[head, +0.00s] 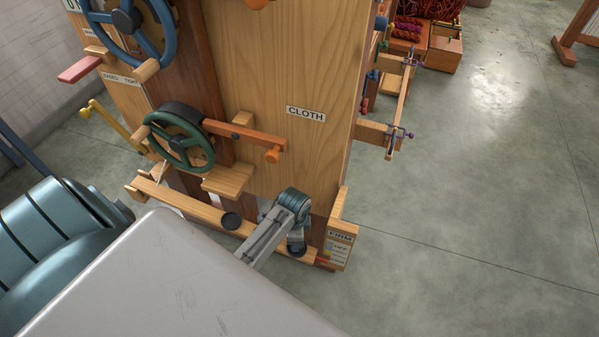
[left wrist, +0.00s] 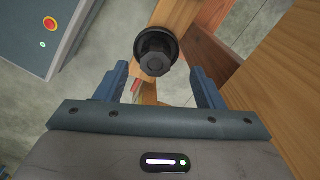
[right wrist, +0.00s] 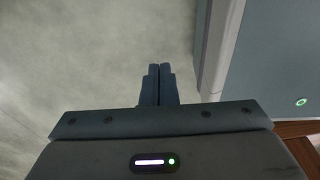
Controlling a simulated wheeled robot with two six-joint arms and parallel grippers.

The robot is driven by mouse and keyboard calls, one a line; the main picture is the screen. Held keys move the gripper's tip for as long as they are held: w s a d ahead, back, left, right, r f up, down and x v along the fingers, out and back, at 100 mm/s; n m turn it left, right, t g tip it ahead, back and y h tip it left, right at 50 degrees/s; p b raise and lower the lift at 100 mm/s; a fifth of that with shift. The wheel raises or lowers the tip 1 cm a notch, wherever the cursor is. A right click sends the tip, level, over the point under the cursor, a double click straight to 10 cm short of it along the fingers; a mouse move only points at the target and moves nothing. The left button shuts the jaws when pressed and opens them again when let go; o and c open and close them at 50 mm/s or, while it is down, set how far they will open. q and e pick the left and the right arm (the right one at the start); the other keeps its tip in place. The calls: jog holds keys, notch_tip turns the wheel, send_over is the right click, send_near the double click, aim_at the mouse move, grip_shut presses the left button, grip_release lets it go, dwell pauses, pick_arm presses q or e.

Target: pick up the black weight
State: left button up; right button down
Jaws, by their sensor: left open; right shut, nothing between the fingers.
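The black weight (left wrist: 155,62) shows in the left wrist view as a round black disc with a faceted knob on top, by a wooden rail (left wrist: 175,14). My left gripper (left wrist: 160,72) is open, with the weight ahead of and between the line of its two fingers. I cannot tell how far the fingertips are from it. My right gripper (right wrist: 160,67) is shut and empty, over bare floor.
The tall wooden machine (head: 265,70) with a CLOTH label has a green handwheel (head: 180,140) and a blue handwheel (head: 128,20). A FIRM label (head: 341,236) marks the right end of its low rail. The floor on the right (head: 480,190) is clear.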

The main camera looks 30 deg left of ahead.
pick_arm(q)
jog(key=shift+w+d+f, duration=0.1)
jog(key=shift+d+f, duration=0.05)
jog(key=shift+f, duration=0.45)
jog(key=shift+d+f+p, duration=0.2)
jog(key=shift+f+p, duration=0.2)
jog(key=shift+f, duration=1.9)
jog(key=c, duration=1.3)
